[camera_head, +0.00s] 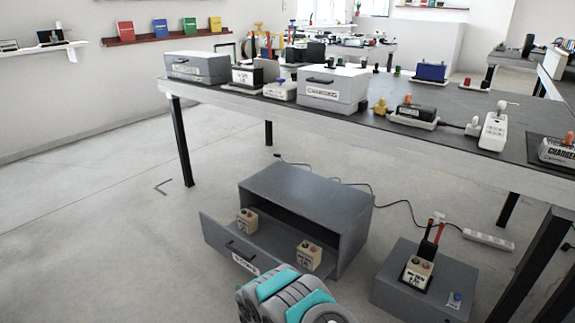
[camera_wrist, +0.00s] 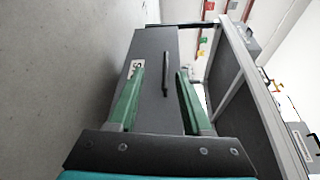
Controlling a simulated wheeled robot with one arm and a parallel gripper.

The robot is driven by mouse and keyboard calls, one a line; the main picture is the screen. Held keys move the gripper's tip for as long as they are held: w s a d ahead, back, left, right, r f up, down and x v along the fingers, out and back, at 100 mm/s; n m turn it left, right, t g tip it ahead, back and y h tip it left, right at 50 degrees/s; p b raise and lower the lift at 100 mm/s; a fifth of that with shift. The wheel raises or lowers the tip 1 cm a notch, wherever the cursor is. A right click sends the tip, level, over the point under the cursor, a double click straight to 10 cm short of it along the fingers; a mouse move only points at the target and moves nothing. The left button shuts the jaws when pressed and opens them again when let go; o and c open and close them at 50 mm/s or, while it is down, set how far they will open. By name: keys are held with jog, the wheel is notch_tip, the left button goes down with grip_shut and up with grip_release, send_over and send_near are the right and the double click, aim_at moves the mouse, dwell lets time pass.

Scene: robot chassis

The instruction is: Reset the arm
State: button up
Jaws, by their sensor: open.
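My arm (camera_head: 290,297), grey with teal bands, shows at the bottom centre of the head view; its gripper cannot be made out there. In the wrist view my gripper (camera_wrist: 160,70) has two green fingers spread apart with nothing held between them. Beyond them is the grey front panel (camera_wrist: 155,90) of a cabinet, with a dark bar handle and a white label. In the head view this cabinet (camera_head: 310,195) stands open on the floor, its labelled front (camera_head: 225,245) toward the lower left. Two beige blocks (camera_head: 247,221) (camera_head: 309,256) with knobs sit in its open part.
A long dark-topped table (camera_head: 450,105) stands behind, bearing grey boxes (camera_head: 333,88), chargers and a power strip (camera_head: 493,130). A lower grey box (camera_head: 425,285) with a beige block on top is at the right. Cables lie behind the cabinet. The floor at the left is clear.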

jog(key=w+d+r+n+g+h, duration=0.3)
jog(key=w+d+r+h, duration=0.3)
jog(key=d+r, duration=0.4)
jog(key=s+d+r+n+g+h, duration=0.1)
jog(key=s+d+r+n+g, duration=0.15)
jog(key=d+r, duration=0.3)
jog(key=s+d+r+n+g+h, duration=0.1)
jog(key=s+d+r+g, duration=0.1)
jog(key=s+d+r, duration=0.4)
jog(key=s+d+r+n+g, duration=0.2)
jog(key=s+r, duration=0.3)
jog(key=s, duration=0.9)
jog(key=s+d+r+n+g, duration=0.3)
jog(key=s+d+r+g, duration=0.1)
jog(key=s, duration=1)
jog(key=s+d+r+n+g, duration=0.2)
jog(key=s+r, duration=0.4)
jog(key=s, duration=0.8)
jog(key=shift+s+d+r+g, duration=0.2)
jog(key=shift+d+r+g, duration=0.3)
jog(key=shift+d, duration=0.35)
jog(key=shift+f+n, duration=0.15)
jog(key=shift+n, duration=0.1)
